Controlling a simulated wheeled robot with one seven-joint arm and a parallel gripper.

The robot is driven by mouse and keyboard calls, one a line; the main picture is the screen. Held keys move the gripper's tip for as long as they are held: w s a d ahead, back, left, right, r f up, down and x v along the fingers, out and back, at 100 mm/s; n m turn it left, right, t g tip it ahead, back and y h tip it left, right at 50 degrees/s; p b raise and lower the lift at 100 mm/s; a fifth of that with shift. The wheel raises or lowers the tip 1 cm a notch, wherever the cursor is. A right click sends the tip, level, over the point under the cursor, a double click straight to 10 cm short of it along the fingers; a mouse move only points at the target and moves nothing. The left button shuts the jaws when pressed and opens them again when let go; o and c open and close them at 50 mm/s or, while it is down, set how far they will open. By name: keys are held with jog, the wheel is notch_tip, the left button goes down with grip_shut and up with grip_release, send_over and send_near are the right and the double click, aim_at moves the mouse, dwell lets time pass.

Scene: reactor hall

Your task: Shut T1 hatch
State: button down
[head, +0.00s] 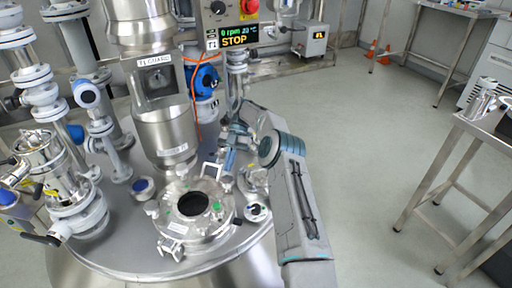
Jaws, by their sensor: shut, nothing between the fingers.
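The T1 hatch (170,212) is a round metal fitting on top of the steel vessel, with a dark round opening (193,204) in its middle. Clamps sit on its rim, and a bar-like handle (211,170) stands at its far right side. I cannot clearly tell a separate lid or its angle. My gripper (229,160) is small in the head view, just beyond and right of the hatch, near that handle. It is shut and holds nothing. Whether it touches the handle or nearby fittings is unclear.
A steel column labelled T1 CHARGE (155,75) rises behind the hatch. Pipes and valves (85,100) crowd the left. A control box reading STOP (234,30) hangs above. A steel table (480,125) stands at the right, with open floor between.

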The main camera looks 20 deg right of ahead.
jog(key=s+d+r+p, duration=0.2)
jog(key=s+d+r, duration=0.5)
jog(key=d+r, duration=0.3)
jog(key=s+a+r+m+t+h+p, duration=0.1)
jog(key=s+a+r+m+h+p, duration=0.2)
jog(key=r, duration=0.4)
jog(key=s+a+r+m+t+h+p, duration=0.1)
jog(key=s+a+r+m+t+p, duration=0.1)
jog(key=s+a+r+m+p, duration=0.35)
jog(key=s+a+r+m+t+h+p, duration=0.15)
jog(key=r+m, duration=0.25)
jog(key=r, duration=0.5)
jog(key=s+a+r+m+t+p, duration=0.1)
jog(key=s+r+m+t+p, duration=0.2)
jog(key=s+r+m+p, duration=0.2)
jog(key=s+r+m+t+p, duration=0.3)
jog(key=s+r+m+p, duration=0.2)
jog(key=s+m, duration=0.6)
jog(key=shift+s+a+h+p, duration=0.45)
jog(key=shift+s+p, duration=0.2)
jog(key=shift+s, duration=0.5)
